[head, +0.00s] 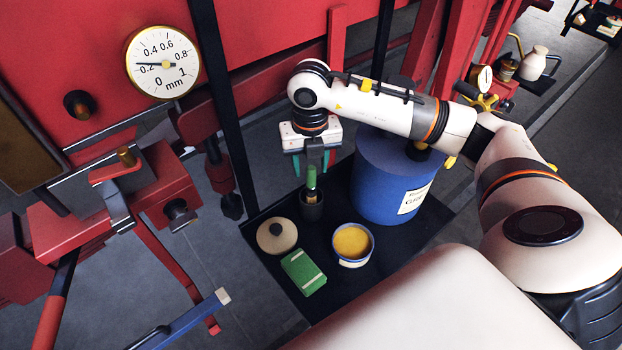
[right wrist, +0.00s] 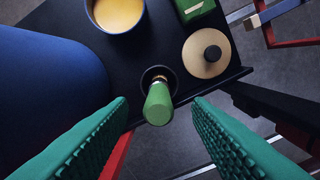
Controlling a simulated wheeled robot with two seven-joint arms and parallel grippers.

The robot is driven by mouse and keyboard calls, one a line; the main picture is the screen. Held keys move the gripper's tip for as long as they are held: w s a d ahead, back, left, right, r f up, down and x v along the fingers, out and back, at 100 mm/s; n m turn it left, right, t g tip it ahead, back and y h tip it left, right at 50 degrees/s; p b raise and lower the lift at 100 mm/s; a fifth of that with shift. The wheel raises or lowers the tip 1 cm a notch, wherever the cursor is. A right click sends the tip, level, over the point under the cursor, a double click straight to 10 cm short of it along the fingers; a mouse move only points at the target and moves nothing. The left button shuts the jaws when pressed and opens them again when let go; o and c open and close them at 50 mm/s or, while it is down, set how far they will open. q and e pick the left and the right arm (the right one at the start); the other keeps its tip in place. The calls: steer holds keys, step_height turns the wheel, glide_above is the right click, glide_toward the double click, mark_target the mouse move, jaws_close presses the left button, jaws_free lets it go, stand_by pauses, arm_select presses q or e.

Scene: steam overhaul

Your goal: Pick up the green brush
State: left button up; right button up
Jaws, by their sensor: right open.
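The green brush (head: 311,180) stands upright in a small dark cup (head: 311,208) on a black tray, its green handle up. My right gripper (head: 313,172) is over it, pointing down. In the right wrist view the brush handle (right wrist: 158,103) rises from the dark cup (right wrist: 153,78) towards the camera. The green-padded fingers of my right gripper (right wrist: 160,125) are apart, one on each side of the handle, with gaps on both sides. The bristles are hidden in the cup. My left gripper is not in view.
The black tray (head: 298,290) also bears a large blue drum (head: 385,185), an open tin of yellow paste (head: 352,243), a round lid with a dark knob (head: 277,235) and a green box (head: 303,272). A black upright post (head: 225,110) stands left of my right gripper.

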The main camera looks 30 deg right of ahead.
mark_target(311, 181)
step_height(311, 181, down, 6)
steer(key=b, duration=0.3)
steer(key=shift+s+r, duration=0.1)
steer(key=shift+s, duration=0.05)
steer(key=shift+r, duration=0.1)
jaws_close()
